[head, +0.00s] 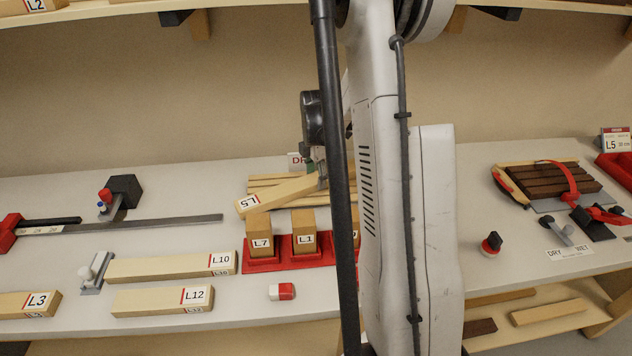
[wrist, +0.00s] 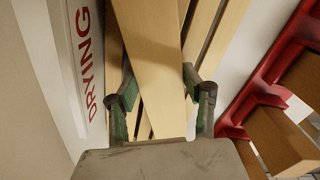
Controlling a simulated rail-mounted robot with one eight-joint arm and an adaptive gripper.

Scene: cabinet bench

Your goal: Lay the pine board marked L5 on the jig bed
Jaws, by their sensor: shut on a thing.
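The pine board marked L5 (head: 275,195) is tilted across pale strips at the middle of the bench, its labelled end towards the left. My gripper (head: 317,165) is shut on it near its far end, partly hidden by my arm. In the wrist view my gripper (wrist: 160,98) has a finger at each side of the pale L5 board (wrist: 153,60). I cannot tell whether the board touches the strips beneath. A sign reading L5, 30 cm (head: 617,140) stands at the far right behind a red part (head: 615,170); I cannot tell whether this is the jig bed.
Red holders (head: 263,265) with upright blocks L7 (head: 260,238) and L1 (head: 304,232) stand in front. Boards L10 (head: 170,265) and L12 (head: 160,299) lie left. Dark strips in a red strap (head: 553,180) lie right. The DRYING sign (wrist: 85,60) is close beside my gripper.

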